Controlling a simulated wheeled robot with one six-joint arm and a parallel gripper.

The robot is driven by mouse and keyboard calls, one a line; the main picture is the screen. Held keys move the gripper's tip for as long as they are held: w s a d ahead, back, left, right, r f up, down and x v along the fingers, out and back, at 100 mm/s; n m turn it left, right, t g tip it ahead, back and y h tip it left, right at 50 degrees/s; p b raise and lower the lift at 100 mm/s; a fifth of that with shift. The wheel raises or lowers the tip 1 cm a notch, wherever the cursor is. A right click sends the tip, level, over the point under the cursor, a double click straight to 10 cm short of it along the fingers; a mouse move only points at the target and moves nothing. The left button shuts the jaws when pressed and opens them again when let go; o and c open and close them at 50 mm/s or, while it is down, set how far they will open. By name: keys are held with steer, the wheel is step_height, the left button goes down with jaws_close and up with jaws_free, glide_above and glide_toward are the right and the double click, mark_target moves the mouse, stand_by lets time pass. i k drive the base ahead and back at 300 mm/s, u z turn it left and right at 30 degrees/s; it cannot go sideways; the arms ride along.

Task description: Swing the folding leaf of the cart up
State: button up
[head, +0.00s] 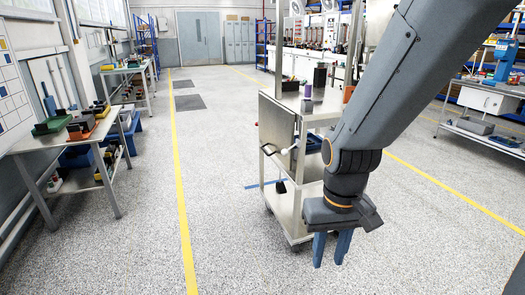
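The metal cart (310,205) stands on the floor in the middle of the head view, with shelves and upright posts. Its folding leaf (276,124) looks like a flat grey panel hanging down on the cart's left side. My gripper (331,252) points down in front of the cart, to the right of and nearer than the leaf. Its two blue fingers are apart with nothing visible between them. My arm hides the cart's right part.
Small items, including a purple cylinder (308,90), stand on the cart's top. Workbenches line the left, one bench (78,140) being near. Another bench (490,100) stands at the right. The floor left of the cart is clear, with a yellow line (181,190).

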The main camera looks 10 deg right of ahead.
mark_target(277, 122)
steer(key=u, duration=0.5)
steer(key=i, duration=1.15)
steer(key=z, duration=0.65)
